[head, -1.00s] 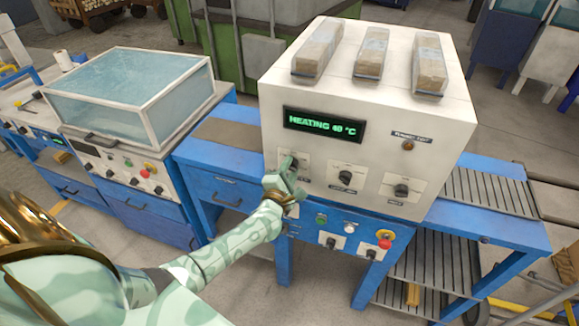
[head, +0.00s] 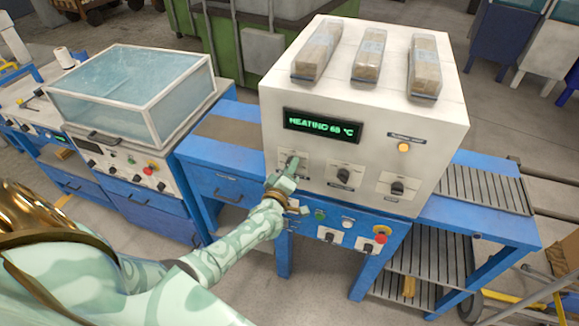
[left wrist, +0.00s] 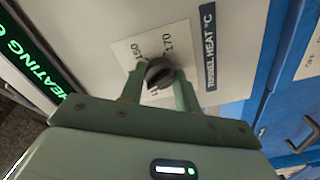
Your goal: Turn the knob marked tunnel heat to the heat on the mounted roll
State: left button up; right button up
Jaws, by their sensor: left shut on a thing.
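My left gripper (head: 289,171) is shut on the tunnel heat knob (left wrist: 160,73), at the left of the white machine's front. In the left wrist view its two fingers stand on either side of the dark round knob. The knob's plate (left wrist: 128,48) shows 150 and 170; another figure is partly hidden by the gripper. A dark label (left wrist: 208,45) beside it reads tunnel heat °C. The display (head: 322,125) reads heating, about 60 °C, slightly blurred. I cannot make out a mounted roll with a heat marking. My right gripper is not in view.
Two more knobs, a middle one (head: 343,174) and a right one (head: 397,187), sit on the same front. An amber lamp (head: 404,148) glows above them. Wrapped blocks (head: 368,53) lie on top. A red button (head: 381,235) is below. A white roll (head: 63,57) stands far left.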

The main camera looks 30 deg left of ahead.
pick_arm(q)
jog(key=shift+s+a+f+m+b, duration=0.1)
jog(key=shift+m+b, duration=0.45)
jog(key=shift+m, duration=6.5)
jog(key=shift+f+m+b, duration=0.1)
jog(key=shift+m+b, duration=0.4)
jog(key=shift+m, duration=6.55)
jog(key=shift+r, duration=0.1)
jog(key=o, duration=1)
jog(key=shift+a, duration=0.1)
